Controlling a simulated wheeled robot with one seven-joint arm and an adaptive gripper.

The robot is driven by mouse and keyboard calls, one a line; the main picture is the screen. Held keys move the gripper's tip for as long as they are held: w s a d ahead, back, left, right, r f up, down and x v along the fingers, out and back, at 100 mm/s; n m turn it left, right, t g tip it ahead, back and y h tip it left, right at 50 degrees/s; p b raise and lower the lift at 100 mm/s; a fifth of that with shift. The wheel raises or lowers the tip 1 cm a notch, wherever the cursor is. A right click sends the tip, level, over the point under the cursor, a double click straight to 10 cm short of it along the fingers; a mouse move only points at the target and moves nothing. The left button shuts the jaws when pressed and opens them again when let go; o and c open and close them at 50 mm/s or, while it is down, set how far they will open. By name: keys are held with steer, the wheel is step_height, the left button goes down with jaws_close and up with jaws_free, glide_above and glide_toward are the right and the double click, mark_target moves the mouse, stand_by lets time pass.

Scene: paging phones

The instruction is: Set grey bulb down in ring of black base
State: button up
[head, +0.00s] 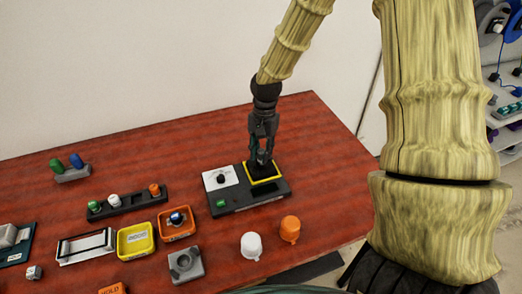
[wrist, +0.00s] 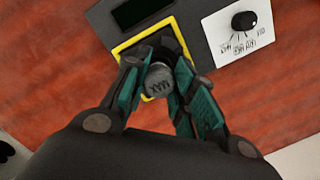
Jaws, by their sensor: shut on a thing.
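My gripper (wrist: 158,82) points down and is shut on the grey bulb (wrist: 159,85), whose round top with dark marks shows between the teal finger pads. In the head view my gripper (head: 262,156) is over the yellow-edged black square on the black base (head: 238,207). The base also shows in the wrist view (wrist: 103,17), with the yellow edge (wrist: 129,43) around the bulb and fingertips. The fingers hide most of the bulb and the ring beneath it. I cannot tell whether the bulb touches the base.
The base also carries a white dial panel (head: 220,178) and a green button (head: 221,203). White (head: 251,246) and orange (head: 290,229) bulb-shaped pieces stand in front. An orange tray (head: 178,237), yellow tray (head: 136,254) and grey block (head: 185,265) lie left. The red table behind the base is clear.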

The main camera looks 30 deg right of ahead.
steer(key=shift+f+p, duration=0.35)
steer(key=shift+f, duration=0.65)
stand_by(1.5)
steer(key=o, duration=1.3)
steer(key=shift+r, duration=0.15)
steer(key=shift+r+p, duration=2.4)
steer(key=shift+r, duration=0.4)
